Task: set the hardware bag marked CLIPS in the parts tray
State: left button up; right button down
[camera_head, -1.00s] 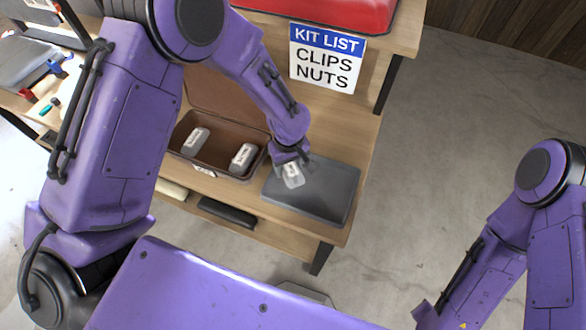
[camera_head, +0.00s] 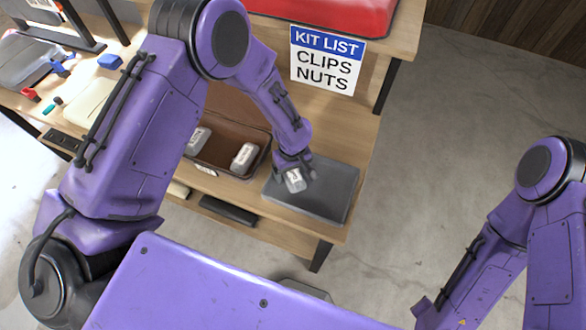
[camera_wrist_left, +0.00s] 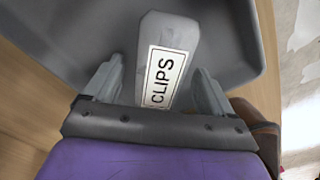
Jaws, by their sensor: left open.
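The hardware bag marked CLIPS (camera_wrist_left: 166,60) is grey with a white label. In the left wrist view it lies between the two spread fingers of my left gripper (camera_wrist_left: 158,88), with a gap at each side. In the head view the bag (camera_head: 295,181) is over the left part of the dark grey parts tray (camera_head: 335,200), and appears to rest on its floor. My left gripper (camera_head: 296,168) is open around the bag. The tray's wall (camera_wrist_left: 262,40) also shows in the wrist view. My right gripper is out of the head view; only part of that arm shows.
A brown open case (camera_head: 222,165) left of the tray holds two grey bags, one (camera_head: 244,157) nearer the tray. A KIT LIST sign (camera_head: 325,60) reading CLIPS, NUTS hangs behind, below a red box (camera_head: 340,14). The tray's right half is free.

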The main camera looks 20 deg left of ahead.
pick_arm(q)
notch_tip(320, 180, up, 12)
jog(key=b, duration=0.2)
jog(key=shift+r, duration=0.15)
